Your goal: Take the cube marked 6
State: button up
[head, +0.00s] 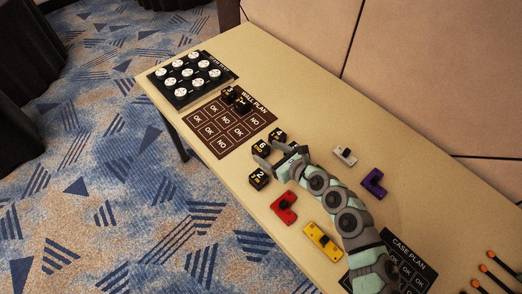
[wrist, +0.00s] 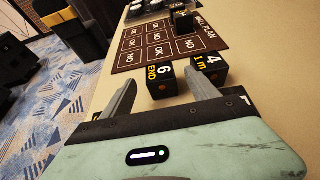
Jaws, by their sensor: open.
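The cube marked 6 (head: 261,147) is black with a white 6 and yellow lettering, and sits on the table. In the wrist view this cube (wrist: 160,82) lies just ahead of my gripper, between the lines of the two fingers. My gripper (head: 269,155) is open and empty. In the wrist view its fingertips (wrist: 161,84) flank the cube's near face, with no clear contact. The cube marked 4 (wrist: 208,68) stands close to the right, just beyond the right fingertip; the head view also shows it (head: 278,134).
The cube marked 2 (head: 257,179) sits nearer the table's front edge. The wall plan mat (head: 219,142) lies beyond, with two black cubes on it. Red (head: 284,208), yellow (head: 323,241), purple (head: 373,183) and grey (head: 345,156) pieces lie around my arm.

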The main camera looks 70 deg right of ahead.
aim_at(263, 148)
jog(key=x, duration=0.4)
jog(key=shift+w+d, duration=0.1)
jog(key=shift+w, duration=0.2)
jog(key=shift+c, duration=0.2)
jog(key=c, duration=1.5)
jog(key=shift+o, duration=0.2)
jog(key=shift+r, duration=0.1)
